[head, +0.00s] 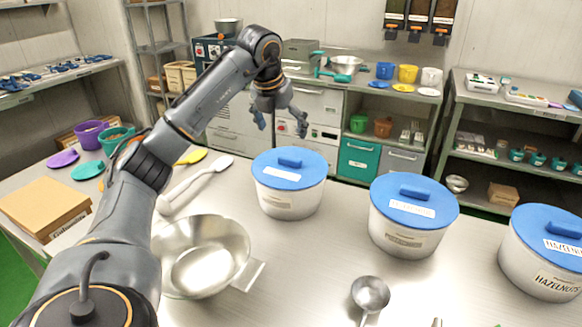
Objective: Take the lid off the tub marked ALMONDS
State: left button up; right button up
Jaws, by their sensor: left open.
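Three white tubs with blue lids stand on the steel table, all lids on. The right tub (540,270) reads HAZELNUTS. The labels on the left tub (290,203) and the middle tub (400,242) are too small or blurred to read, so I cannot tell which says ALMONDS. The left tub's lid (268,160) and the middle tub's lid (438,200) each have a raised blue handle bar. My left gripper (281,128) is open and empty, fingers pointing down, above and behind the left tub, apart from its lid. My right gripper is not in view.
A wide steel bowl (203,272) stands at front left of the left tub. A steel ladle (370,294) lies in front of the middle tub. Spoons (205,178) and a cardboard box (45,207) are at left. Bare tabletop (310,255) lies between bowl and middle tub.

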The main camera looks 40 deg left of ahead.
pick_arm(q)
send_over(290, 158)
jog(key=s, duration=0.2)
jog(key=f, duration=0.5)
jog(key=shift+s+d, duration=0.1)
jog(key=shift+d, duration=0.2)
jog(key=shift+p+x, duration=0.65)
jog(key=shift+x, duration=2.05)
jog(key=shift+s, duration=0.1)
jog(key=c, duration=1.3)
jog(key=shift+o, duration=0.2)
jog(key=shift+r, duration=0.1)
jog(key=shift+r, duration=0.55)
jog(key=s+d+r, duration=0.4)
jog(key=s+r, duration=0.9)
jog(key=r, duration=0.1)
jog(key=shift+s+r, duration=0.15)
jog(key=shift+r, duration=0.25)
jog(key=shift+d, duration=0.1)
